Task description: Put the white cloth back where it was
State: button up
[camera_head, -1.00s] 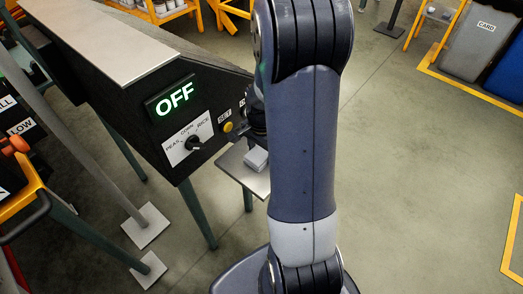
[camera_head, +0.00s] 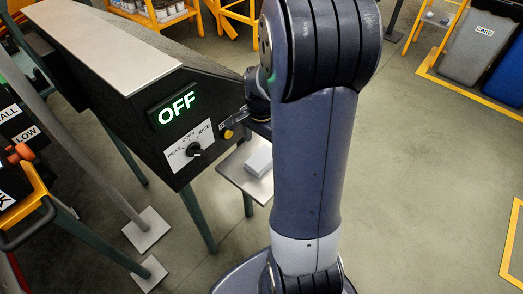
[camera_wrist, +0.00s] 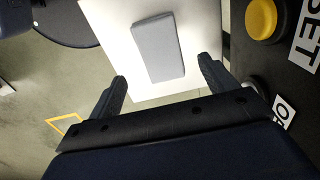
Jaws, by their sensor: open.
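The white cloth (camera_wrist: 158,47) looks like a flat folded pad in the wrist view. It lies on a small pale shelf (camera_wrist: 105,30) beside the machine, and it also shows in the head view (camera_head: 259,161), partly beside my arm. My gripper (camera_wrist: 163,72) is open, with its two fingers apart and nothing between them. The cloth lies just beyond the fingertips in the wrist view, apart from them. In the head view my arm hides part of the shelf, and the gripper is only partly visible near the machine's end.
The dark machine has a lit OFF display (camera_head: 177,108), a dial (camera_head: 193,149) and a yellow button (camera_head: 228,134) close to my gripper. Grey and blue bins (camera_head: 470,45) stand far right. The floor at right is clear.

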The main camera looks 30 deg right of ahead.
aim_at(262, 158)
notch_tip(262, 158, up, 5)
jog(key=shift+p, duration=0.3)
jog(key=shift+c, duration=0.6)
